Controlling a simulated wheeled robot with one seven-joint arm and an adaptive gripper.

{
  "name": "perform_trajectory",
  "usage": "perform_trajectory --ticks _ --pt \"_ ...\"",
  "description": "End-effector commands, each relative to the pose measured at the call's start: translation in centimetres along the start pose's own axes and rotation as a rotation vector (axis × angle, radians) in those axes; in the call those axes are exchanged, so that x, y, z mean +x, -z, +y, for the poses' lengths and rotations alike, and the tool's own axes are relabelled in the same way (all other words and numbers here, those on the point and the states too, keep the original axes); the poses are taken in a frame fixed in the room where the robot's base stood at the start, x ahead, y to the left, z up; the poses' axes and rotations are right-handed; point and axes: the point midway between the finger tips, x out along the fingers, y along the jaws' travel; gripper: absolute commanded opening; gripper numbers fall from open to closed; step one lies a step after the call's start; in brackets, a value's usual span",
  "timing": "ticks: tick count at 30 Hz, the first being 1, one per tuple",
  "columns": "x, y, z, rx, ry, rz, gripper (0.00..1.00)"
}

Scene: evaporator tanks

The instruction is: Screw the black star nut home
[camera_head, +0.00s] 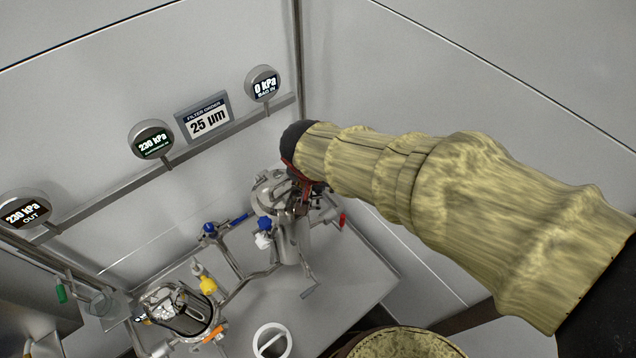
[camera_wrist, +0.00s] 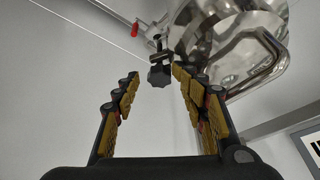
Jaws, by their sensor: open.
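The black star nut (camera_wrist: 158,76) shows in the wrist view on a swing bolt at the side of a shiny steel vessel (camera_wrist: 225,35). My gripper (camera_wrist: 154,74) is open, with its two yellow-padded fingers on either side of the nut's line. The nut appears between or just beyond the fingertips, and the right fingertip looks closest to it. I cannot tell whether either finger touches it. In the head view my gripper (camera_head: 303,190) is over the top of the rear steel vessel (camera_head: 292,240), and my sleeved arm hides the nut there.
A second, open-looking vessel (camera_head: 185,318) stands front left, with pipes and a yellow-handled valve (camera_head: 208,284). Blue-handled valves (camera_head: 209,229) and a red handle (camera_head: 342,219) are near the rear vessel. Gauges (camera_head: 151,140) line the wall rail. A white ring-shaped item (camera_head: 272,341) lies in front.

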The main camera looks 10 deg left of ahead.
Motion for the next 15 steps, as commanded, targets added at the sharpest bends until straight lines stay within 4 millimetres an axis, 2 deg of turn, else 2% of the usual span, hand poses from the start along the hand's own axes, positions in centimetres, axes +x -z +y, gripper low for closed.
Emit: perform_trajectory --ticks 8,15 --pt "-0.6 0.1 -0.1 0.000 0.002 0.002 0.43" --pt "-3.9 0.1 -0.1 -0.001 0.003 0.003 0.43"
